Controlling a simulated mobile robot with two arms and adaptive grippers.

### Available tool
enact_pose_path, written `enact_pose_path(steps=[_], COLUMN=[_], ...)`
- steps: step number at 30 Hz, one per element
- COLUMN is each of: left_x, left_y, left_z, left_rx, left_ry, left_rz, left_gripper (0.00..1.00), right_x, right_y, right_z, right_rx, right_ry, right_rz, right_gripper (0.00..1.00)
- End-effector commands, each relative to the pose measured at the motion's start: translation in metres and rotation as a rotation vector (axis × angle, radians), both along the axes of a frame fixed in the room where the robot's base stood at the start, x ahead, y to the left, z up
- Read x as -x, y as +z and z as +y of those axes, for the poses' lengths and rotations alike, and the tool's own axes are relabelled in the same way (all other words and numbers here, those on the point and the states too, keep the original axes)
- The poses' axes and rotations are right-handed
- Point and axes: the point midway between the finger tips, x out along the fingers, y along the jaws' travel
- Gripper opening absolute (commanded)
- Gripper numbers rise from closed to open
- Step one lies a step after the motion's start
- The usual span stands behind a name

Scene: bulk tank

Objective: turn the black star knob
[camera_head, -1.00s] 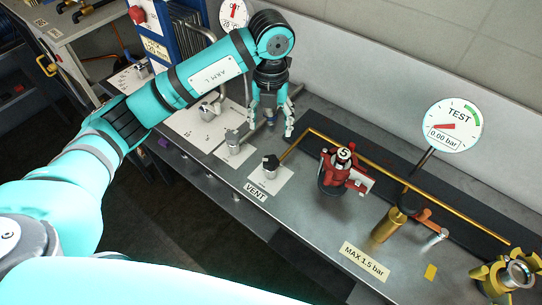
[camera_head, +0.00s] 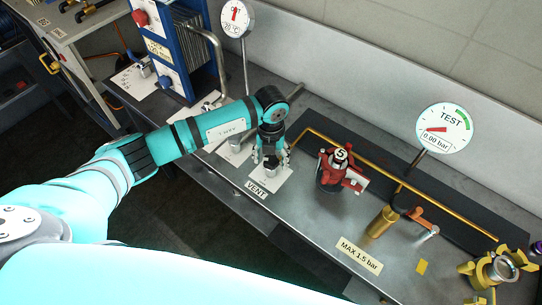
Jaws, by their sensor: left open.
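The black star knob (camera_head: 270,163) sits on a grey valve body on a white plate by the VENT label, near the bench's front edge. My left gripper (camera_head: 271,159) points down over it, fingers open, one on each side of the knob. The gripper partly covers the knob, and I cannot tell whether the fingers touch it. My right gripper is not in view.
A red valve (camera_head: 335,168) marked 5 stands to the right, by a brass pipe along the back. The TEST gauge (camera_head: 445,128) reads 0.00 bar. A brass cylinder (camera_head: 382,222) and yellow fitting (camera_head: 492,270) stand further right. A blue plate unit (camera_head: 172,45) stands at the back left.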

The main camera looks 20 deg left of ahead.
Motion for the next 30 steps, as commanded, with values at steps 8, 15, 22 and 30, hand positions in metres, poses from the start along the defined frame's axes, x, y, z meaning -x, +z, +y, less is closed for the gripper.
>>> enact_pose_path(steps=[8, 15, 22, 30], left_x=[0.000, 0.000, 0.000, -0.001], left_y=[0.000, 0.000, 0.000, -0.003], left_z=[0.000, 0.000, 0.000, 0.001], left_rx=[0.000, 0.000, 0.000, -0.001], left_ry=[0.000, 0.000, -0.010, -0.114], left_rz=[0.000, 0.000, 0.000, -0.002], left_gripper=[0.46, 0.14, 0.09, 0.09], right_x=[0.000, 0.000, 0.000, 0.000], right_y=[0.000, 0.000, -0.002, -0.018], right_z=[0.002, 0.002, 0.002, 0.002], right_rx=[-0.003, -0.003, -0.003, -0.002], right_ry=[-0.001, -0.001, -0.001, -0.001], right_rz=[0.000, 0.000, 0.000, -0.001], right_gripper=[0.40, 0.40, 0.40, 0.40])
